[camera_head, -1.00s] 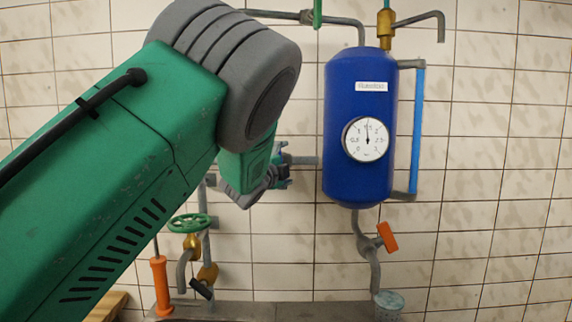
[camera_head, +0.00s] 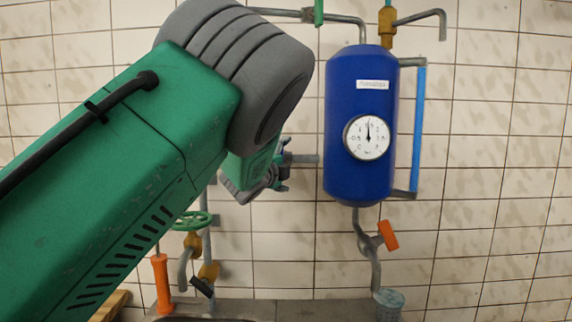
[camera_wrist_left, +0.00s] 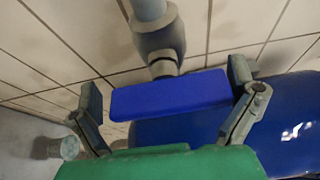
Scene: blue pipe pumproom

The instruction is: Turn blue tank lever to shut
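The blue tank (camera_head: 345,90) hangs on the tiled wall, with a round gauge on its front. My left gripper (camera_head: 282,172) is left of the tank, beside a grey pipe joining its side; my arm partly hides it. In the left wrist view, a flat blue lever (camera_wrist_left: 170,94) lies across the space between the two spread fingers of my left gripper (camera_wrist_left: 166,90). One finger is near each end of the lever; I cannot tell whether either touches it. A grey valve body (camera_wrist_left: 160,42) is behind the lever. My right gripper is not in view.
An orange handle (camera_head: 388,235) sits on the pipe below the tank. A green handwheel (camera_head: 192,221) and an orange-handled tool (camera_head: 161,285) are at lower left. The wall to the right is clear.

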